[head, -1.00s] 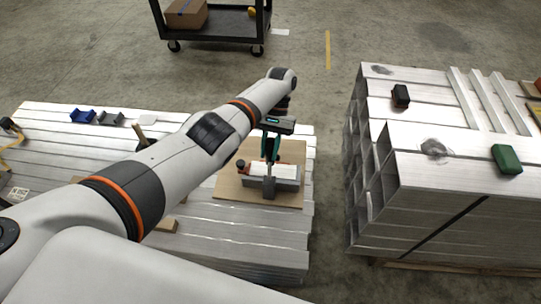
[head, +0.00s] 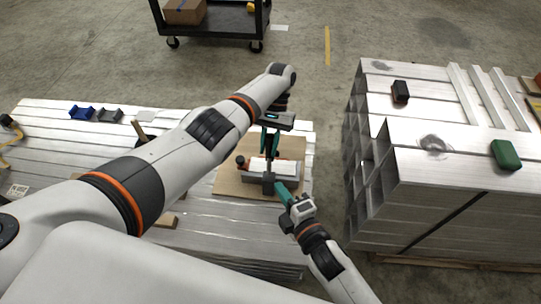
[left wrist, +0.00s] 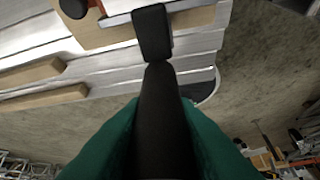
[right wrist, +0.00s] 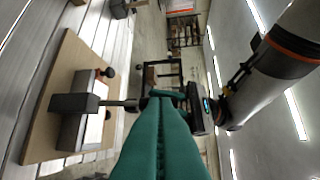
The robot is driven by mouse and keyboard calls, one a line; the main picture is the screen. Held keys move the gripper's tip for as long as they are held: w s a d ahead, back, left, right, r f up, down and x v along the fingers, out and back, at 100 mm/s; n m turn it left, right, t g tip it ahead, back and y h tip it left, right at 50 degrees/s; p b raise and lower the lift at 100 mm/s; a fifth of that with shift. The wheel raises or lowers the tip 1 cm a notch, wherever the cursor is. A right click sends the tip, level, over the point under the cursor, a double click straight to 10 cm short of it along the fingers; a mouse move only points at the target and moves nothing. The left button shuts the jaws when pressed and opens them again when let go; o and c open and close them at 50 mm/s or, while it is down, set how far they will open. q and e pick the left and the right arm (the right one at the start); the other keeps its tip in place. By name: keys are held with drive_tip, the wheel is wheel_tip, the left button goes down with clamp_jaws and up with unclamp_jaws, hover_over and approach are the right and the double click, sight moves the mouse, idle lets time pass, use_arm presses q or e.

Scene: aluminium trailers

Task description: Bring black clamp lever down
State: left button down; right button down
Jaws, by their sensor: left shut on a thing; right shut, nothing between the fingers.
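The black clamp lever (left wrist: 160,115) is a dark handle that my left gripper (head: 268,150) is shut on. In the right wrist view the lever's dark rod (right wrist: 118,104) runs from a black block (right wrist: 75,103) to the left fingers. The black block (head: 268,183) sits at the front of a grey-white bar (head: 288,174) on a tan board (head: 228,180). My right gripper (head: 281,188) is shut and empty, its green fingers beside the block; I cannot tell whether they touch it. In the left wrist view the green fingers hide part of the lever.
The board lies on a stack of aluminium profiles (head: 230,228). Red and black knobs (head: 240,161) stand at the bar's left end. A second profile stack (head: 450,165) stands across a gap at right, bearing a green block (head: 505,155). A black cart (head: 225,30) is behind.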

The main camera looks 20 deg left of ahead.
use_arm(q)
drive_tip(key=shift+f, duration=0.1)
use_arm(e)
drive_tip(key=w+d+x, duration=0.2)
drive_tip(key=x, duration=1)
drive_tip(key=shift+f, duration=0.15)
drive_tip(key=shift+w+a, duration=0.1)
drive_tip(key=shift+w, duration=0.15)
